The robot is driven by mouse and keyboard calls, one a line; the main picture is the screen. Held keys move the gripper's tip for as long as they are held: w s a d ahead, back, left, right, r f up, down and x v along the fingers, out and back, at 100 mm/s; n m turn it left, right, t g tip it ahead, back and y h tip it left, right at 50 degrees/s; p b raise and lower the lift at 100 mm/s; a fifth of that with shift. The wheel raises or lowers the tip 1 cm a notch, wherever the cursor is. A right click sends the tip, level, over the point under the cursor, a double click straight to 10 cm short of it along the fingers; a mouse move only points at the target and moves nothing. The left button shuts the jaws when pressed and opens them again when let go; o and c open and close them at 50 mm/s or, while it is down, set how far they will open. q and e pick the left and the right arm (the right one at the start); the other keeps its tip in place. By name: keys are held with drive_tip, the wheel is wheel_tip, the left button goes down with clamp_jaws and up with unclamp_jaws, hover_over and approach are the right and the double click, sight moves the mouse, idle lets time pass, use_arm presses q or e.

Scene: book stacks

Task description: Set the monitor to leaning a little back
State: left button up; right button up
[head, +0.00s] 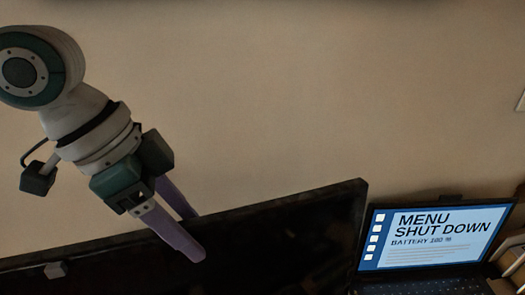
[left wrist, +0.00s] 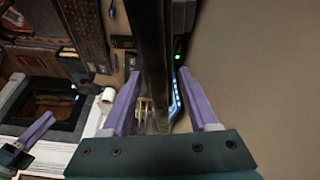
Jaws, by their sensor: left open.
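The monitor (head: 290,240) is a wide black screen along the bottom of the head view, its top edge slanting up to the right. My left gripper (head: 197,236) is open at this top edge, with one purple finger in front of the screen and the other at its back side. In the left wrist view the monitor (left wrist: 150,45) appears nearly edge-on between the two spread fingers of my left gripper (left wrist: 162,102). I cannot tell whether either finger touches it. The monitor's stand is not clearly visible. A purple finger (left wrist: 38,130), seemingly of my right gripper, shows at the left of the wrist view.
A laptop (head: 430,238) with a lit blue-and-white screen stands right of the monitor, close to its right edge. A plain beige wall (head: 330,90) is behind. A keyboard (left wrist: 88,32) lies in front of the monitor in the wrist view. Free space is above the monitor.

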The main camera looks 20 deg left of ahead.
use_arm(q)
drive_tip(key=v, duration=0.9)
drive_tip(key=shift+a+r+b, duration=0.1)
drive_tip(key=shift+a+b, duration=0.05)
drive_tip(key=shift+b, duration=0.25)
drive_tip(key=shift+r, duration=0.1)
